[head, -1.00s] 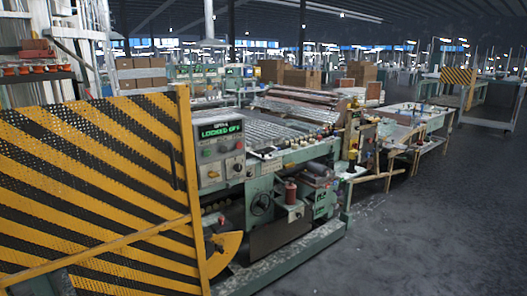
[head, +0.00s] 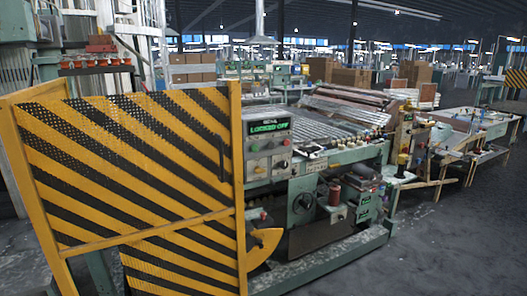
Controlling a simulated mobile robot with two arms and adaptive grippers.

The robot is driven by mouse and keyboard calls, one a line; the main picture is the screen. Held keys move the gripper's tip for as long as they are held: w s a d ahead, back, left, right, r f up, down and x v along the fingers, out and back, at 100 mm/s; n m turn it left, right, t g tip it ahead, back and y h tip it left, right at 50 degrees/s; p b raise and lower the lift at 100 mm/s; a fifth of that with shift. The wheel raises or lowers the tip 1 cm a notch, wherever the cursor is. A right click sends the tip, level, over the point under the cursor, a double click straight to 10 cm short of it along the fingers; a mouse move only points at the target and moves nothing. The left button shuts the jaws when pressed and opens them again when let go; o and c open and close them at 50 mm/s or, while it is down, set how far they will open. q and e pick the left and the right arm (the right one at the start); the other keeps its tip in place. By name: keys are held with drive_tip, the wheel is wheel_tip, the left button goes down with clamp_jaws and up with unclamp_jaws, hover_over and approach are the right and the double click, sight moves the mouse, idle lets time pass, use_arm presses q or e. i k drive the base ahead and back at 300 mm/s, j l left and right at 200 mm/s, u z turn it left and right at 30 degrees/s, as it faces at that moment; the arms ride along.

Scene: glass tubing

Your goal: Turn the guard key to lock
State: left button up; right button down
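The guard (head: 130,165) is a black and yellow striped gate panel at the left of the head view, standing upright beside the machine. A control box (head: 268,150) sits just right of the guard's edge. Its green display (head: 268,127) appears to read "LOCKED OFF". Small coloured knobs and buttons show below the display; I cannot tell which of them, if any, is the guard key. Neither of my grippers is in view.
The green machine (head: 330,200) with a roller bed (head: 325,120) stands right of the guard. A low side table (head: 470,135) extends at the right. Cardboard boxes (head: 350,78) stand behind. Grey floor (head: 450,240) is clear at the front right.

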sight(258, 170)
drive_tip(key=i+l, duration=0.25)
drive_tip(key=i+l+u, duration=0.15)
drive_tip(key=l, duration=0.3)
drive_tip(key=i+l, duration=0.35)
drive_tip(key=i+l+u, duration=0.1)
drive_tip(key=i+l, duration=0.15)
drive_tip(key=l, duration=0.2)
drive_tip(key=i+l, duration=0.25)
drive_tip(key=l, duration=0.15)
drive_tip(key=u, duration=0.05)
